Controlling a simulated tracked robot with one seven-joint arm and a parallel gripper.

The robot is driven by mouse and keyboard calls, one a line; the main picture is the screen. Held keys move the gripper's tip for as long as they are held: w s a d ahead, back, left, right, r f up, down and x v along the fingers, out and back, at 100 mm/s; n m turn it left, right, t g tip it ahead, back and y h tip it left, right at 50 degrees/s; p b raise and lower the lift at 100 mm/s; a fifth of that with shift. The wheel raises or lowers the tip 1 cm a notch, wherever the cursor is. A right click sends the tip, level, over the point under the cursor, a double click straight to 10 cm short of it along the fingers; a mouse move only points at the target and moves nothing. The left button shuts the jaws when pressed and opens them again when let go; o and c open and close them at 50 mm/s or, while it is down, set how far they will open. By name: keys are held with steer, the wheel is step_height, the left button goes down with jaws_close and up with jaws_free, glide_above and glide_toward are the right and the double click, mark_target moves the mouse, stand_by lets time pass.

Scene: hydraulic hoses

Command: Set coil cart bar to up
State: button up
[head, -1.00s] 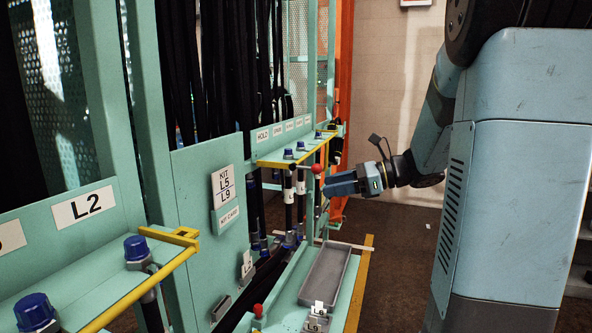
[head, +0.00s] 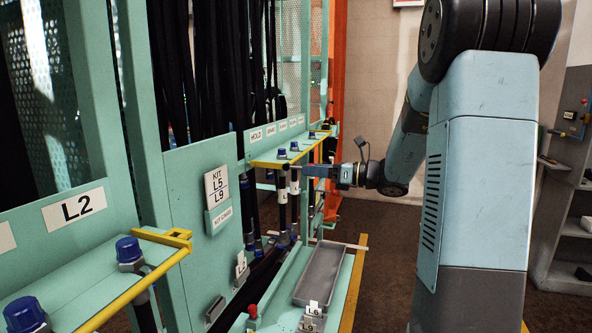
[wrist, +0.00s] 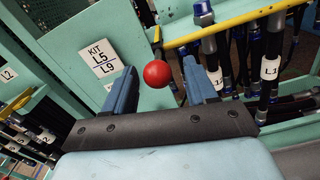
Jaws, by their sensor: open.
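A red ball knob (wrist: 157,74) sits between my open fingers near their tips in the wrist view, with a gap on each side. It looks like the end of the coil cart bar, but I cannot be sure. In the head view my gripper (head: 312,171) is level at the yellow-edged hose shelf and hides this knob. My gripper (wrist: 160,85) holds nothing. Most of the bar and its pivot are hidden.
A second red knob (head: 251,310) stands low by the green cart. A grey tray (head: 321,272) lies on the cart. Blue-capped hoses hang from the yellow-edged shelf (head: 275,160). A KIT L5 L9 sign (head: 217,187) is on the green panel. Floor right of the cart is clear.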

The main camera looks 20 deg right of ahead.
mark_target(299, 168)
steer(key=shift+x, duration=2.5)
steer(key=shift+d, duration=0.1)
jaws_close()
